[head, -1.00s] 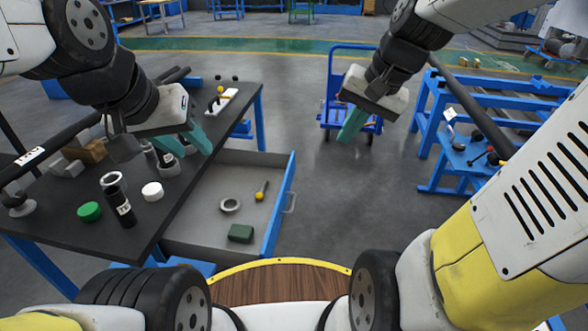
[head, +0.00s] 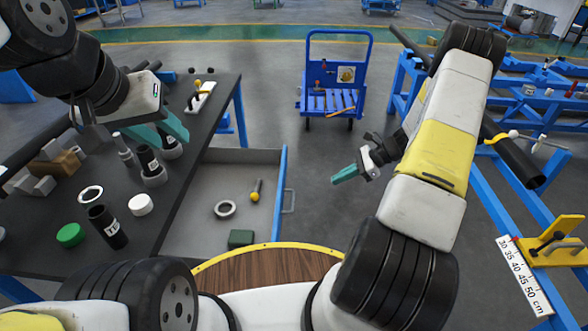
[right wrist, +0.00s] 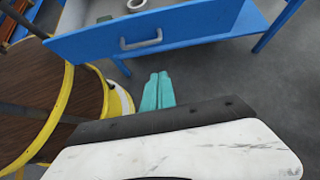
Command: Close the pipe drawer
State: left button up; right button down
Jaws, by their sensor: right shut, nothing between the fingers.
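The drawer (head: 279,200) is pulled out from under the black-topped workbench. It has a grey inside and a blue front with a grey handle. In the right wrist view the drawer front (right wrist: 170,34) and its handle (right wrist: 147,36) lie beyond my right fingertips. My right gripper (head: 343,176) is shut and empty, to the right of the handle and apart from it. It also shows in the right wrist view (right wrist: 158,88). My left gripper (head: 176,130) is over the workbench, its teal fingers apart and seemingly empty.
The drawer holds a metal ring (head: 225,209), a yellow-tipped tool (head: 256,192) and a green block (head: 241,238). The workbench (head: 165,215) carries dark cylinders, caps and rings. A blue cart (head: 329,102) stands beyond. Floor right of the drawer is clear.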

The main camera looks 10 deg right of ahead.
jog(key=a+r+x, duration=0.1)
jog(key=r+x, duration=0.1)
jog(key=x, duration=1.1)
jog(key=shift+w+a, duration=0.2)
jog(key=shift+a, duration=0.1)
send_over(218, 199)
jog(key=shift+d, duration=0.2)
jog(key=shift+a, duration=0.25)
